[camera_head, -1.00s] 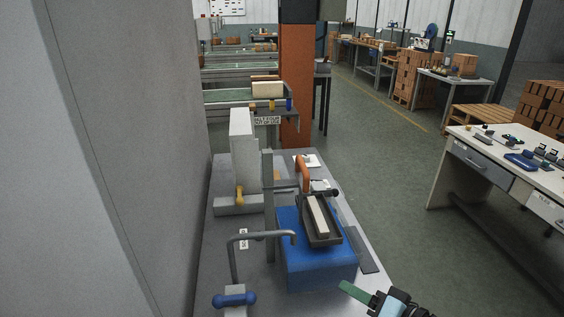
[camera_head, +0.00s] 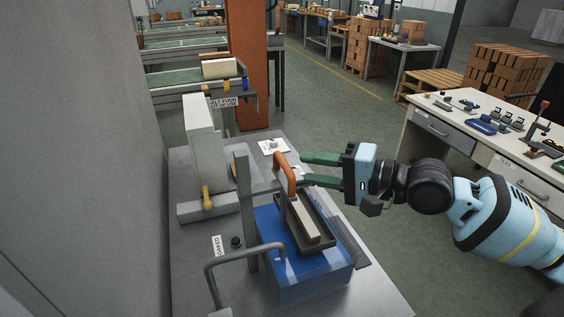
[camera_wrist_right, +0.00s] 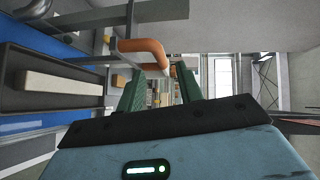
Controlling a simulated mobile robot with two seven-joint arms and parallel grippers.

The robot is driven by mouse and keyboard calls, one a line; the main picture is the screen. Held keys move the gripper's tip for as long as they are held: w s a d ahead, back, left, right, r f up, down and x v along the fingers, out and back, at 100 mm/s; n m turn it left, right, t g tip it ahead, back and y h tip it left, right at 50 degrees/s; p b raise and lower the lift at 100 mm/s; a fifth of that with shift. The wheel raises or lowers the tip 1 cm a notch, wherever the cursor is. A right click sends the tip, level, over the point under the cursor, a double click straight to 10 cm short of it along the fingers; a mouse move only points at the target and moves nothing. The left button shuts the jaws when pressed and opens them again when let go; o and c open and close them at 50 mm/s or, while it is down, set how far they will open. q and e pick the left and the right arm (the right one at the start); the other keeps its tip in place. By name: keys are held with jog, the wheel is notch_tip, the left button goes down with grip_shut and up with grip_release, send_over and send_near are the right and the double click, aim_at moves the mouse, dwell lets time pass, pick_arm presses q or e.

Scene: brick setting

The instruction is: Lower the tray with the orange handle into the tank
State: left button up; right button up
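The orange handle (camera_head: 286,170) rises at the far end of a dark tray (camera_head: 331,240) that carries a pale brick (camera_head: 304,222). The tray is at the top of the blue tank (camera_head: 318,285); I cannot tell its exact height over it. My right gripper (camera_head: 304,170) is open and empty, with green fingers pointing left just beside the handle. In the right wrist view the handle (camera_wrist_right: 148,50) is ahead of the fingertips, slightly left, not between them. The tray (camera_wrist_right: 50,101) is at the left there. My left gripper is not in view.
A grey post (camera_head: 245,205) stands left of the tank, with a bent grey pipe (camera_head: 245,254) in front. A pale block (camera_head: 202,140) on a base with a yellow lever (camera_head: 207,198) is further left.

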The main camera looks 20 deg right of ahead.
aim_at(283, 161)
jog(key=shift+p+x, duration=0.35)
jog(key=shift+x, duration=3.2)
jog(key=shift+r, duration=0.1)
jog(key=shift+c, duration=0.2)
grip_shut()
